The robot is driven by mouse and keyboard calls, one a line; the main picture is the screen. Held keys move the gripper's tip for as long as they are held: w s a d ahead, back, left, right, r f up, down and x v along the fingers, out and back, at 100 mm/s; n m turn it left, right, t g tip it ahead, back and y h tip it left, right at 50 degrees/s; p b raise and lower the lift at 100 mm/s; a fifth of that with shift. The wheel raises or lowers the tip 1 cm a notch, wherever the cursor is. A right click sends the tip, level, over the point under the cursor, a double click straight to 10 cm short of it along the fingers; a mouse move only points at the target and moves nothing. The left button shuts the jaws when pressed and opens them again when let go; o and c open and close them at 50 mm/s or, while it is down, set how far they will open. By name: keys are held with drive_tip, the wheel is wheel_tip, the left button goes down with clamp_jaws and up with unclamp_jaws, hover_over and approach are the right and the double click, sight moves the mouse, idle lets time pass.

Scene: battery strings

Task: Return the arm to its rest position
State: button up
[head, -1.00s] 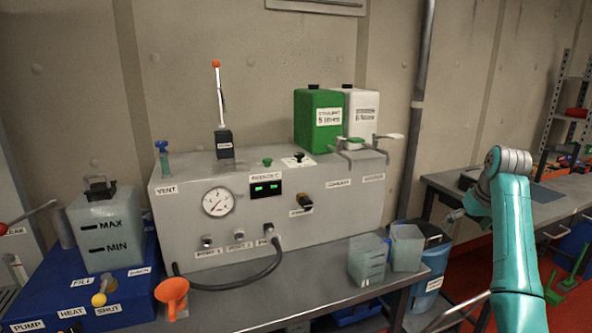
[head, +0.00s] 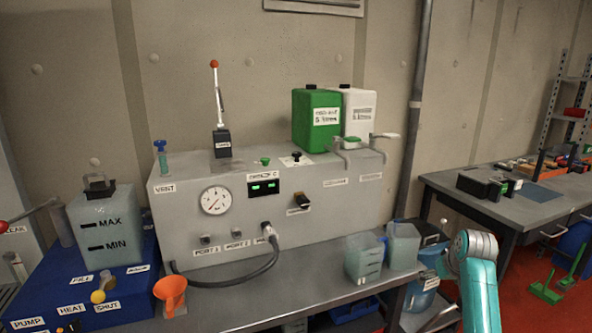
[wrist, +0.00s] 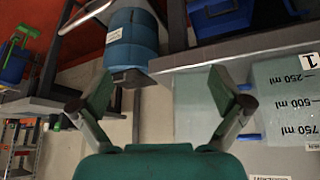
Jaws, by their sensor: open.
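My teal arm (head: 481,290) stands at the lower right of the head view, its grey joint uppermost. My gripper (wrist: 163,92) shows in the wrist view with its two green-padded fingers spread wide and nothing between them. In the head view the gripper end is small and partly hidden beside the arm joint, to the right of the two translucent beakers. A beaker with ml marks (wrist: 285,95) lies to the right of the fingers in the wrist view.
The grey bench (head: 245,310) holds the machine (head: 335,190), an orange funnel (head: 171,293) and two beakers (head: 363,262) (head: 402,247) near its right end. A blue bin (wrist: 132,40) stands beside the bench. A second table (head: 500,205) is at the right.

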drive_tip(key=s+a+f+t, duration=0.1)
drive_tip(key=s+a+f, duration=0.25)
drive_tip(key=f, duration=0.35)
drive_tip(key=s+a+f, duration=0.2)
drive_tip(key=s+f, duration=0.2)
drive_tip(key=f, duration=0.3)
drive_tip(key=s+a+f+t, duration=0.1)
drive_tip(key=s+a+f, duration=0.25)
drive_tip(key=f, duration=0.25)
drive_tip(key=s+a+f+t, duration=0.1)
drive_tip(key=s+a+f, duration=0.3)
drive_tip(key=s, duration=0.6)
drive_tip(key=s+a+f+t, duration=0.1)
drive_tip(key=s+a+f, duration=0.2)
drive_tip(key=s, duration=0.6)
drive_tip(key=s+a+r+t, duration=0.1)
drive_tip(key=s+a+r, duration=0.15)
drive_tip(key=s, duration=0.75)
drive_tip(key=s+a+r+t, duration=0.2)
drive_tip(key=s+r, duration=0.1)
drive_tip(key=s, duration=0.7)
drive_tip(key=s+a+r+t, duration=0.2)
drive_tip(key=s+r, duration=1.2)
drive_tip(key=r, duration=0.1)
drive_tip(key=shift+s+r+n+y, duration=0.15)
drive_tip(key=shift+r+n+y, duration=0.15)
drive_tip(key=shift+r, duration=0.05)
